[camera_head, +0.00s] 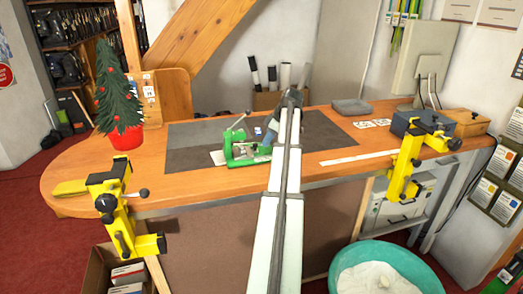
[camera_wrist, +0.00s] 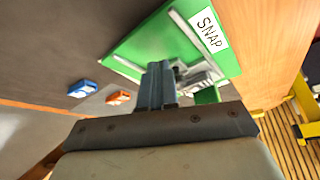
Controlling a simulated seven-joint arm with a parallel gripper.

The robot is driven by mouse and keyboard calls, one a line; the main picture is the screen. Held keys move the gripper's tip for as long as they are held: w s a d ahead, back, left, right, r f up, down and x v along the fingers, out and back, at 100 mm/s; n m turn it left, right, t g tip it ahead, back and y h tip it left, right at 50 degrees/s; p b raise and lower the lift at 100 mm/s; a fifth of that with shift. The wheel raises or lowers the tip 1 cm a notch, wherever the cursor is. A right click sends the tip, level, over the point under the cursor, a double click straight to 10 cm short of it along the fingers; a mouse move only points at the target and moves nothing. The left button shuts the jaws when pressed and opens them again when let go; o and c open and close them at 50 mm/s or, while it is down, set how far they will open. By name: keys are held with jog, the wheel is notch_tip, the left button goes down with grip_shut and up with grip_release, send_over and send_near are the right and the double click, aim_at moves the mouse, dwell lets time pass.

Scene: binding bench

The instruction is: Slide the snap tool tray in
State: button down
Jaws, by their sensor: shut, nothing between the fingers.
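The snap tool (camera_head: 236,150), a green piece with a metal lever or rod on top, stands on the dark mat in the middle of the bench. In the wrist view its flat green body (camera_wrist: 150,45) carries a white label reading SNAP (camera_wrist: 208,31), with grey metal parts near its lower side. My gripper (camera_head: 265,148) is at the right side of the tool. Its fingers (camera_wrist: 157,75) are shut and empty, with the tips over or against the green body; contact is unclear. The tray is not clearly distinguishable, and my fingers hide part of the tool.
A dark mat (camera_head: 190,135) lies under the tool. Small blue (camera_wrist: 83,88) and orange (camera_wrist: 118,98) pieces lie beside it. Yellow clamps grip the bench's front edge at left (camera_head: 110,190) and right (camera_head: 405,165). A potted tree (camera_head: 122,137) and a grey box (camera_head: 420,124) stand farther out.

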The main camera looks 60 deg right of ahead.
notch_tip(320, 180, up, 10)
dwell(1.2)
